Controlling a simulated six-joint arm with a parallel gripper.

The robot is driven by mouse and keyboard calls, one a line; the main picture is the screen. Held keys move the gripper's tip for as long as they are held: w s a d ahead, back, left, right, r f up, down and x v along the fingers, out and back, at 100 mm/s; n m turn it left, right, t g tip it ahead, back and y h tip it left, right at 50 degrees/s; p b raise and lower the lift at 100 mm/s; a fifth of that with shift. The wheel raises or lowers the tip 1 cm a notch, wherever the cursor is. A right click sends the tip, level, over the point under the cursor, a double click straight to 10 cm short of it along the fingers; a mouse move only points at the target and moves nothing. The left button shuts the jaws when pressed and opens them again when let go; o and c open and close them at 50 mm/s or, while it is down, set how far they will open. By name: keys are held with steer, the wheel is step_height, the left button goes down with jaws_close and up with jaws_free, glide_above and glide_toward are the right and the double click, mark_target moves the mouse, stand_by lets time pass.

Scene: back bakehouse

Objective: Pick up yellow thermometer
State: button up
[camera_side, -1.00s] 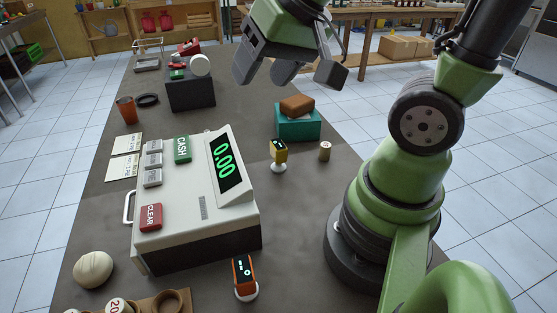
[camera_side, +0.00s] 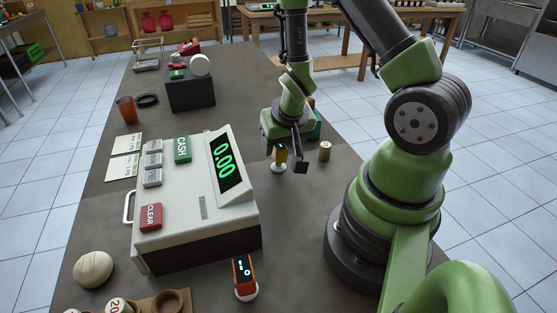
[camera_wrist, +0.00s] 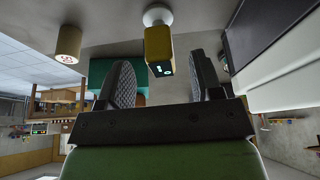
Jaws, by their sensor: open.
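The yellow thermometer (camera_side: 280,154) is a small yellow block with a dark display on a round white foot, upright on the dark table. It also shows in the wrist view (camera_wrist: 158,46), at the top middle, just beyond and roughly between the fingertips. My gripper (camera_side: 286,158) is low over the table at the thermometer, its jaws open. In the wrist view the two textured fingers (camera_wrist: 160,78) stand apart with nothing held. In the side view the gripper partly covers the thermometer's top, and I cannot tell whether a finger touches it.
A small tan cylinder (camera_side: 325,151) stands close to the right of the thermometer. A teal box (camera_wrist: 103,72) is behind, mostly hidden by my gripper in the side view. A large cash register (camera_side: 225,215) stands to the left. An orange device (camera_side: 244,277) is in front.

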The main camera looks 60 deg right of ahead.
mark_target(278, 154)
steer(key=shift+x, duration=2.55)
steer(key=c, duration=1)
